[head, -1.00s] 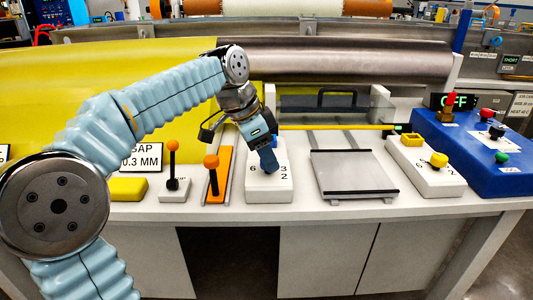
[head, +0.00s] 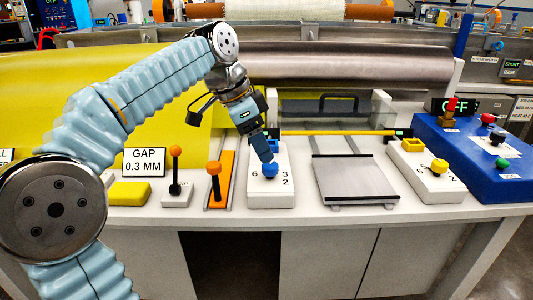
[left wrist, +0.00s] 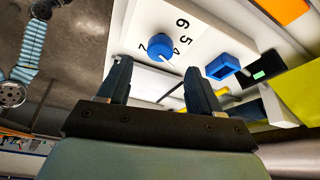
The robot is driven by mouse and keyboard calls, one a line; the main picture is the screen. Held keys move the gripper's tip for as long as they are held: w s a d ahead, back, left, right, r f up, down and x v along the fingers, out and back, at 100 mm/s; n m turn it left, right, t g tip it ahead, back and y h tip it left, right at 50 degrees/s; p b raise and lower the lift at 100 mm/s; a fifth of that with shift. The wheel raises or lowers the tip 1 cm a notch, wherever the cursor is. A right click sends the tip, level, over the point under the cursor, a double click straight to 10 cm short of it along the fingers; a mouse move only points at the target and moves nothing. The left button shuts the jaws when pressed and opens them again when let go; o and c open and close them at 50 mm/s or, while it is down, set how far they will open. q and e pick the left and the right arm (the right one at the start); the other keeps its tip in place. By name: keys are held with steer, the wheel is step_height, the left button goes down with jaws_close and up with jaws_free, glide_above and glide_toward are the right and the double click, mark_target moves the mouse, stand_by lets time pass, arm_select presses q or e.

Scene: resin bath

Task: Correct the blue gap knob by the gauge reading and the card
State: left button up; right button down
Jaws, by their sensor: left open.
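The blue gap knob (head: 270,170) stands on a white panel (head: 258,192) with printed numbers; 6, 3 and 2 show in the head view. In the left wrist view the knob (left wrist: 160,46) is uncovered, its white mark towards the lower right, near the 4. My left gripper (head: 264,157) is open just above and behind the knob; its two fingers (left wrist: 156,75) stand apart from it. The card (head: 144,162) reads GAP 0.3 MM. A small green-lit display (left wrist: 259,75) beside a blue square frame (left wrist: 223,67) is too small to read.
Left of the panel are an orange-knobbed lever (head: 213,172) and a black lever (head: 175,165). To the right are a grey plate (head: 353,180), a yellow-knob panel (head: 425,178) and a blue console (head: 470,150). A yellow rod (head: 340,132) runs behind.

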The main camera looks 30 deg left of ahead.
arm_select(q)
steer(key=p+v, duration=0.1)
steer(key=v, duration=0.7)
steer(key=shift+r+p, duration=0.2)
steer(key=shift+p, duration=0.2)
